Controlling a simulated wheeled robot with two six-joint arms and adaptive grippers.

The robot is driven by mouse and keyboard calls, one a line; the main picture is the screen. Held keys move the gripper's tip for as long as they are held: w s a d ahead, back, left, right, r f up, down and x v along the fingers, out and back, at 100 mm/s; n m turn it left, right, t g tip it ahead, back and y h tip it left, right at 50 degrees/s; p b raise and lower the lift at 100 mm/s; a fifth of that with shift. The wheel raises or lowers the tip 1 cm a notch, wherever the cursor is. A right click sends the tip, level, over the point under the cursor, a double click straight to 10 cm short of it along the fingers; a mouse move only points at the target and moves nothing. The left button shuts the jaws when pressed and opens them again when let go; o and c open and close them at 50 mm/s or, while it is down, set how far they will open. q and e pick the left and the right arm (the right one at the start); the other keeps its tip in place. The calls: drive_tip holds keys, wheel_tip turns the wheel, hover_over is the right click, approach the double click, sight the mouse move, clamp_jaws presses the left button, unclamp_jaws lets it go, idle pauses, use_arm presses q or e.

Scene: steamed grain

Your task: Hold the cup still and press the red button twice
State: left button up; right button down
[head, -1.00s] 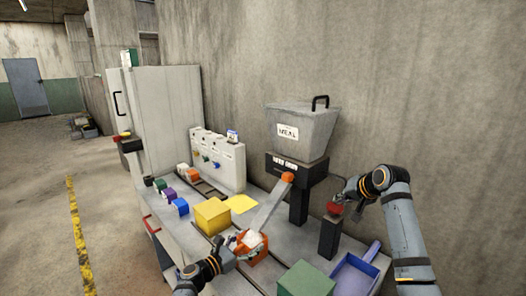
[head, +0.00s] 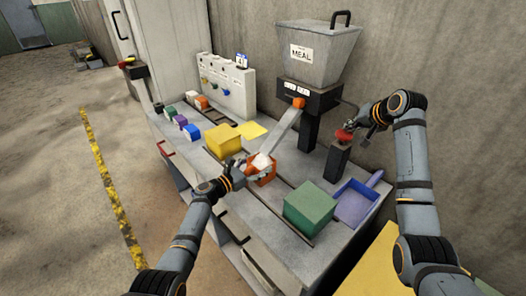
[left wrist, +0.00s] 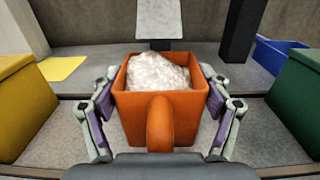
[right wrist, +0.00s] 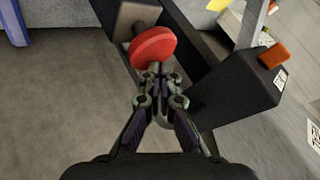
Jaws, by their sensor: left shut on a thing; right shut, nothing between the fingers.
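The orange cup (head: 262,178) stands on the bench under the lower end of the grey chute (head: 281,129). It holds a white heap of meal (left wrist: 158,73). My left gripper (left wrist: 161,104) is shut on the cup, one finger on each side, with the cup's handle (left wrist: 160,124) facing the wrist. The red button (head: 345,136) is on top of a dark post (head: 337,162), and it also shows in the right wrist view (right wrist: 153,47). My right gripper (right wrist: 158,72) is shut and empty, its fingertips close to the button's edge. I cannot tell whether they touch it.
The meal hopper (head: 318,46) stands behind the chute. A yellow box (head: 222,139) is left of the cup, a green box (head: 309,209) right of it. A blue tray (head: 355,203) lies below the button post. Small coloured blocks (head: 180,121) stand at the far left.

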idle(0.4)
use_arm(q)
drive_tip(key=o, duration=1.2)
drive_tip(key=v, duration=1.2)
